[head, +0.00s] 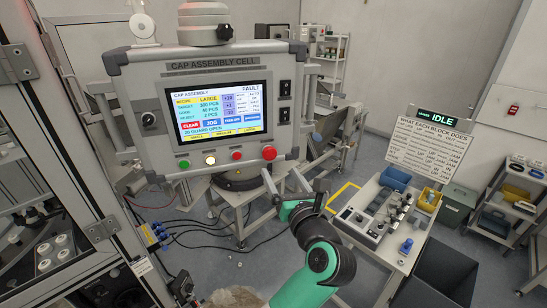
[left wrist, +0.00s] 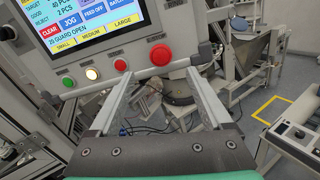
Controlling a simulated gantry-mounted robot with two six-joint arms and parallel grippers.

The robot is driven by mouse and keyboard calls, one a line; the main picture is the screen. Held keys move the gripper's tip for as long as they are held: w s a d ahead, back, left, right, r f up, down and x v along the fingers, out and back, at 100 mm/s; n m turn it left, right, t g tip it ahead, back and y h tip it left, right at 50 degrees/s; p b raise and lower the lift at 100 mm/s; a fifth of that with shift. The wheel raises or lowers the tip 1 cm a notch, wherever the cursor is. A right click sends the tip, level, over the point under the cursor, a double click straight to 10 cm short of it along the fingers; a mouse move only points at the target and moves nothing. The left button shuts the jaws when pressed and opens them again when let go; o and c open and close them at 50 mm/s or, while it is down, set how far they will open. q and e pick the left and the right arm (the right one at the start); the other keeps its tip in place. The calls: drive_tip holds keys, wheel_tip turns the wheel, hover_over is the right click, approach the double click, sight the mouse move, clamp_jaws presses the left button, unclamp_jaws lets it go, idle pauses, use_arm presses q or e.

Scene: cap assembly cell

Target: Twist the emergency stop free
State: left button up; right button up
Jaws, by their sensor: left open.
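The emergency stop looks to be the large red mushroom button (head: 269,153) at the lower right corner of the grey control panel (head: 160,133). It also shows in the left wrist view (left wrist: 161,54), centred between and just beyond my fingertips. My left gripper (head: 281,171) is open and empty, its two long grey fingers pointing up at the button from below. In the left wrist view the fingers (left wrist: 160,74) stand wide on either side of the button, apparently not touching it. My right gripper is not in view.
A smaller red button (head: 237,155), a lit white button (head: 210,160) and a green button (head: 184,164) sit left of it. The screen (head: 219,110) reads FAULT and guard open. A bench (head: 395,250) with blocks stands right. Cables lie on the floor below.

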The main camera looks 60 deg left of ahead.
sight(271, 154)
use_arm(q)
drive_tip(key=a, duration=0.2)
drive_tip(key=w+a, duration=0.1)
drive_tip(key=a, duration=0.2)
drive_tip(key=a+p, duration=0.1)
drive_tip(key=a, duration=0.2)
drive_tip(key=shift+w+a, duration=0.25)
drive_tip(key=shift+w, duration=0.05)
drive_tip(key=shift+c, duration=0.3)
